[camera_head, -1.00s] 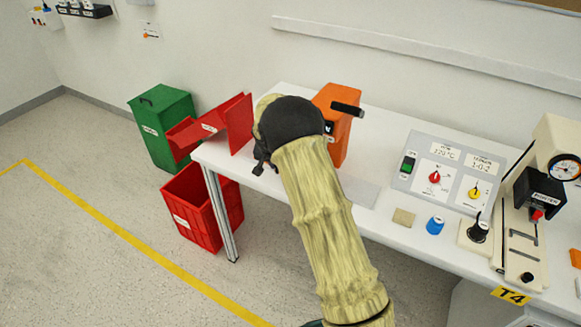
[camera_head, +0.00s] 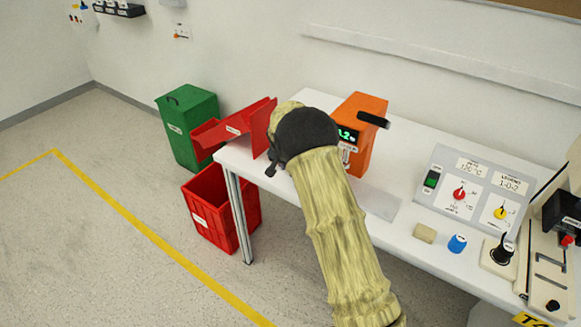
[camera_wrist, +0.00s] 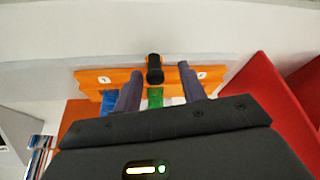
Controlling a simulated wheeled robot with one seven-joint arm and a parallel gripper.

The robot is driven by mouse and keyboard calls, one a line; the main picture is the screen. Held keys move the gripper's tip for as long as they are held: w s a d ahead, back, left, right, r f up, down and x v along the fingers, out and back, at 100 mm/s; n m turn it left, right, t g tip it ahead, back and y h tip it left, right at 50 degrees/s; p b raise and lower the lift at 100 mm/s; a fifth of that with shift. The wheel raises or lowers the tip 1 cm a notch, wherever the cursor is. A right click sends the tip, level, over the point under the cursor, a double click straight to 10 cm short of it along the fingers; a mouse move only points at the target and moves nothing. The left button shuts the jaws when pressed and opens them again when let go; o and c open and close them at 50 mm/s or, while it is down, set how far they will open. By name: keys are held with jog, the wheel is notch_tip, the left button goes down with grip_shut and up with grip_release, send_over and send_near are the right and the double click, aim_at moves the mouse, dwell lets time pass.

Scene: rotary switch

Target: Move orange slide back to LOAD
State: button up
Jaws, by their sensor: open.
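An orange box-shaped device (camera_head: 366,145) with a black handle (camera_head: 373,120) and a lit green display (camera_head: 347,134) stands on the white table in the head view. In the wrist view an orange piece (camera_wrist: 97,78) carries a small white label at each end. A black knob (camera_wrist: 155,69) stands up at its middle. My gripper (camera_wrist: 160,80) is open, with one finger on each side of the knob's line. I cannot tell whether the fingers touch anything. In the head view my arm hides the gripper's fingers. The LOAD label is not readable.
A red chute (camera_head: 235,130) stands at the table's left end, above a red bin (camera_head: 215,215). A green bin (camera_head: 188,125) stands on the floor behind. A control panel (camera_head: 480,187), a blue knob (camera_head: 457,243) and a tan block (camera_head: 424,233) are to the right.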

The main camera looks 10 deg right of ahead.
jog(key=v, duration=1.7)
jog(key=shift+r+b, duration=0.25)
jog(key=shift+b, duration=0.05)
jog(key=s+d+r+n+p, duration=0.1)
jog(key=s+d+p, duration=0.2)
jog(key=s, duration=0.7)
jog(key=s+d+r+n+g+y+p, duration=0.1)
jog(key=s+d+n+p, duration=0.1)
jog(key=s, duration=0.8)
jog(key=s+d+r+n+y+p, duration=0.1)
jog(key=s+d+p, duration=0.3)
jog(key=s, duration=0.6)
jog(key=shift+s+d+r+n+g+p, duration=0.3)
jog(key=shift+r+n+p, duration=0.1)
jog(key=shift+n+p, duration=0.3)
